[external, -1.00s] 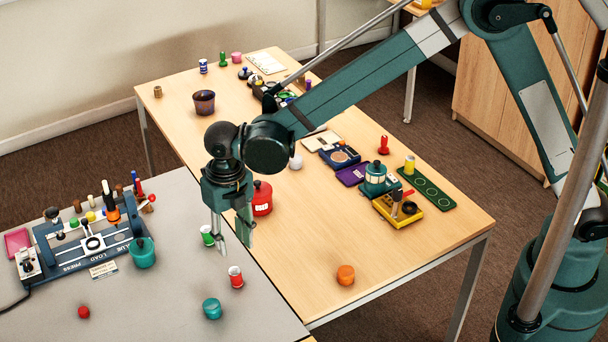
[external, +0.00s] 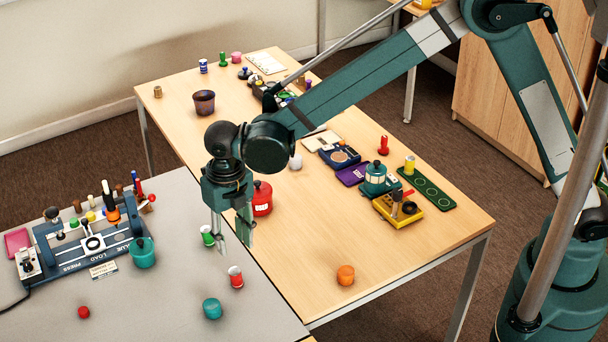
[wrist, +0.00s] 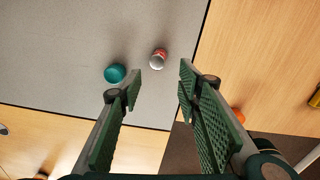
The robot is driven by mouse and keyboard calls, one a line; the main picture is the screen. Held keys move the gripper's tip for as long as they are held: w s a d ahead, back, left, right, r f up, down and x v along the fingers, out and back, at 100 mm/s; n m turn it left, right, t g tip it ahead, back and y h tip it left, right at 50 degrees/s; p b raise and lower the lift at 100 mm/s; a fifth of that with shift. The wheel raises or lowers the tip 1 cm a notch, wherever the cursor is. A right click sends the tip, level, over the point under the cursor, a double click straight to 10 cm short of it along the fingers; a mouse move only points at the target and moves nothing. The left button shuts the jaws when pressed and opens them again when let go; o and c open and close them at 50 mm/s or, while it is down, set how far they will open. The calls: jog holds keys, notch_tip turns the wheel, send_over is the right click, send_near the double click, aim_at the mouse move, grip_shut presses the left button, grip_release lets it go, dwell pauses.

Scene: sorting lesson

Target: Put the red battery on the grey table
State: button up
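The red battery (external: 236,277), a small red cylinder with a white band and pale top, stands on the grey table (external: 165,310) near its right edge. It also shows in the wrist view (wrist: 159,58), just beyond my fingertips. My gripper (external: 234,248) hangs pointing down over the right edge of the grey table, above the battery. In the wrist view its fingers (wrist: 160,76) are spread with nothing between them. It is open and apart from the battery.
A teal round object (external: 212,309) lies left of the battery. A green-and-white cylinder (external: 208,236) stands behind it. A blue press station (external: 85,243) and teal cup (external: 143,253) stand further left. The wooden table (external: 310,270) adjoins on the right, with an orange object (external: 345,275).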

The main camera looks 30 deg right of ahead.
jog(key=w+d+r+m+t, duration=0.1)
jog(key=w+d+r+m, duration=0.1)
jog(key=d+r+m, duration=0.75)
jog(key=w+d+r+m+t+y, duration=0.15)
jog(key=d+r, duration=0.25)
jog(key=d, duration=1.1)
jog(key=w+d+r+m, duration=0.3)
jog(key=d+r+m, duration=0.35)
jog(key=d, duration=0.55)
jog(key=s+d+m+t, duration=0.1)
jog(key=s+d+m, duration=0.4)
jog(key=d, duration=0.5)
jog(key=s+d+m+t+h, duration=0.1)
jog(key=s+d+m+t, duration=0.1)
jog(key=s+d+m, duration=0.4)
jog(key=s+d+r+m+t, duration=0.1)
jog(key=s+d+m, duration=0.5)
jog(key=d, duration=0.9)
jog(key=shift+d+m+t+h, duration=0.15)
jog(key=shift+m+t+h, duration=0.2)
jog(key=shift+m, duration=1.3)
jog(key=shift+s+r, duration=0.1)
